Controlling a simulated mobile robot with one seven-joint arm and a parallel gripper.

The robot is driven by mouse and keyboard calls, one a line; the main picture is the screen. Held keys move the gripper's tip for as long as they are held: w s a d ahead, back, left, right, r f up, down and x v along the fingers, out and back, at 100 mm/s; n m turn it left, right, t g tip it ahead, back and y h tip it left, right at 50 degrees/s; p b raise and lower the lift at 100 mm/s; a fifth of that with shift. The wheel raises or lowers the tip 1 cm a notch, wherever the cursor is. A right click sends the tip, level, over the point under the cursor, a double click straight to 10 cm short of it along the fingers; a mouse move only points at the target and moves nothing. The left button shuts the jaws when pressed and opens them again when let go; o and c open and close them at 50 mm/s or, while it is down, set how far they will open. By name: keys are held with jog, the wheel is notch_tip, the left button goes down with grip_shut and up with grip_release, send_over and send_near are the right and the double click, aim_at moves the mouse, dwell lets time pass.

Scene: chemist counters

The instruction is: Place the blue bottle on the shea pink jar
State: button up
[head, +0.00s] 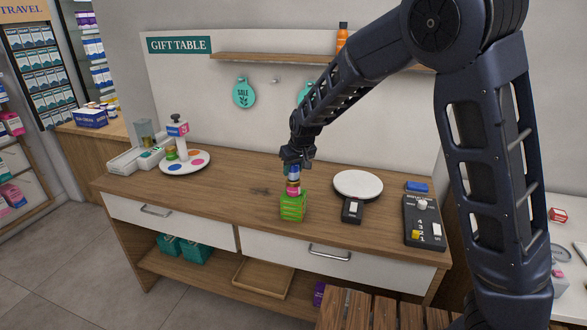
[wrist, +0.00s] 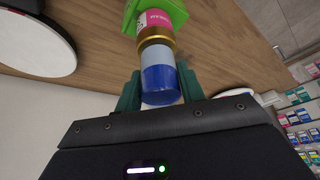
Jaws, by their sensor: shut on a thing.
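The blue bottle (head: 293,173) is upright in my gripper (head: 293,166), above the green block-like stand in the head view. In the wrist view the blue bottle (wrist: 159,76) has a dark blue end and a light blue part, between the two green fingers of my gripper (wrist: 160,88). The pink jar (head: 293,188), also in the wrist view (wrist: 154,19), has a gold band and lies in line directly below the bottle. The bottle's light blue end appears to meet the gold band; I cannot tell if full weight rests there.
The green stand (head: 292,207) is under the jar. A white round plate (head: 358,185) and a black device (head: 352,211) are to the right, a dark keypad tray (head: 424,222) further right. A white turntable (head: 185,163) with coloured spots stands left. Bare wood (head: 245,190) lies between.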

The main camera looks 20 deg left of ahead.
jog(key=shift+f, duration=0.1)
jog(key=o, duration=1)
jog(key=v, duration=1.2)
